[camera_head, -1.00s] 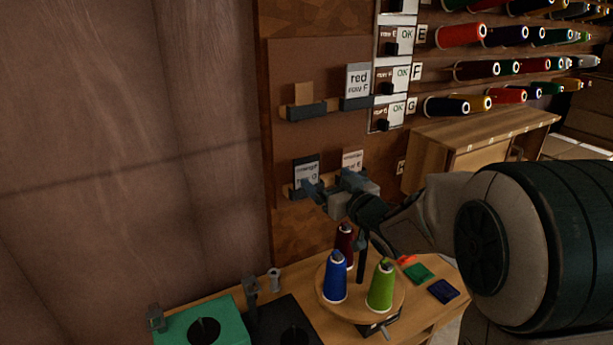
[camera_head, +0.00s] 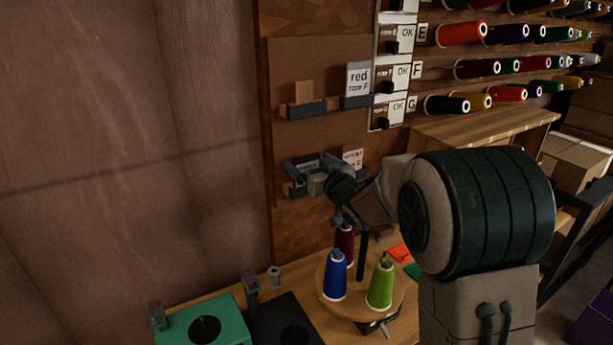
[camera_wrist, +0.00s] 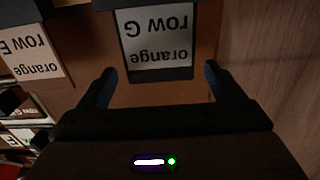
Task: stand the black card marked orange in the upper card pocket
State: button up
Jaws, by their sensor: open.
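The black card marked orange, row G (camera_wrist: 156,42), stands in the left pocket of the lower holder (camera_head: 290,190). In the head view the black card (camera_head: 307,161) is partly covered by my gripper (camera_head: 302,178). In the wrist view my open gripper (camera_wrist: 158,76) has one finger on each side of the card's near end, with a gap on both sides. The upper card pocket (camera_head: 306,110) is the left one of the upper row, with a plain tan piece (camera_head: 304,92) standing at its back.
A pale orange row E card (camera_head: 352,158) stands right of the black card. A red row F card (camera_head: 358,80) fills the upper right pocket. Blue (camera_head: 335,278), green (camera_head: 381,286) and dark red cones stand on a round stand below my arm.

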jog(key=c, duration=0.7)
jog(key=shift+r, duration=0.1)
jog(key=shift+r+p, duration=1.4)
jog(key=shift+r, duration=1.05)
